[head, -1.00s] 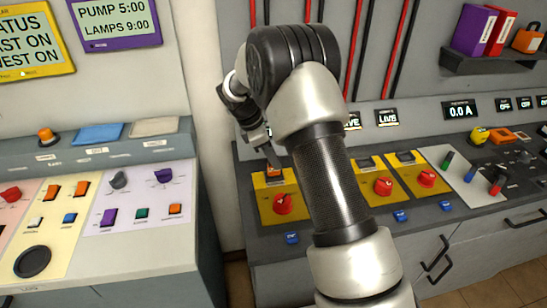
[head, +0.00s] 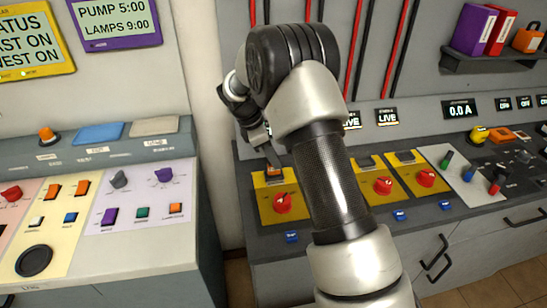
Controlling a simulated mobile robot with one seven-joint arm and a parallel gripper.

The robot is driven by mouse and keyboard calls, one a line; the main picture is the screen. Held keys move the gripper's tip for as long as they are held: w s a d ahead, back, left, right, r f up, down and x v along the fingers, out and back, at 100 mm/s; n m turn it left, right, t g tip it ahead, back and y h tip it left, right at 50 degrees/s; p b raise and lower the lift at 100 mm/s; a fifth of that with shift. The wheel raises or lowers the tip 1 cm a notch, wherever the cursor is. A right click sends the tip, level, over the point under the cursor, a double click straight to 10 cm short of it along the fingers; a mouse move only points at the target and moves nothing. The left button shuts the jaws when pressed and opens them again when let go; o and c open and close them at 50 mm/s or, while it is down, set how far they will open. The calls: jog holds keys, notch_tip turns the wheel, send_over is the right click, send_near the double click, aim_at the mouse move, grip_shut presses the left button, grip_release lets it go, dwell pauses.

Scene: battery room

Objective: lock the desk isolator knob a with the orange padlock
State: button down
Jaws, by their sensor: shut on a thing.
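The isolators are yellow plates with red knobs on the grey desk. The leftmost red knob (head: 282,203) sits on its yellow plate (head: 268,212), left of my forearm. My gripper (head: 271,163) points down at the top edge of that plate, just above and behind the knob. It is shut on a small orange thing (head: 274,172), which looks like the orange padlock. The padlock is mostly hidden, and I cannot tell whether its shackle goes through anything. Two more red knobs (head: 383,185) (head: 426,178) show right of my arm. The knobs' letters are unreadable.
A sloped console (head: 150,255) with buttons stands at the left, with a gap beside the desk. Blue tags (head: 292,237) line the desk front. Yellow (head: 479,134) and orange (head: 502,135) items lie at the right. A shelf (head: 500,62) holds binders and an orange item. My forearm hides the desk's middle.

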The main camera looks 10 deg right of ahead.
jog(key=shift+f, duration=0.6)
jog(key=c, duration=1.9)
grip_release()
jog(key=shift+c, duration=0.2)
jog(key=p+v, duration=0.7)
jog(key=v, duration=0.4)
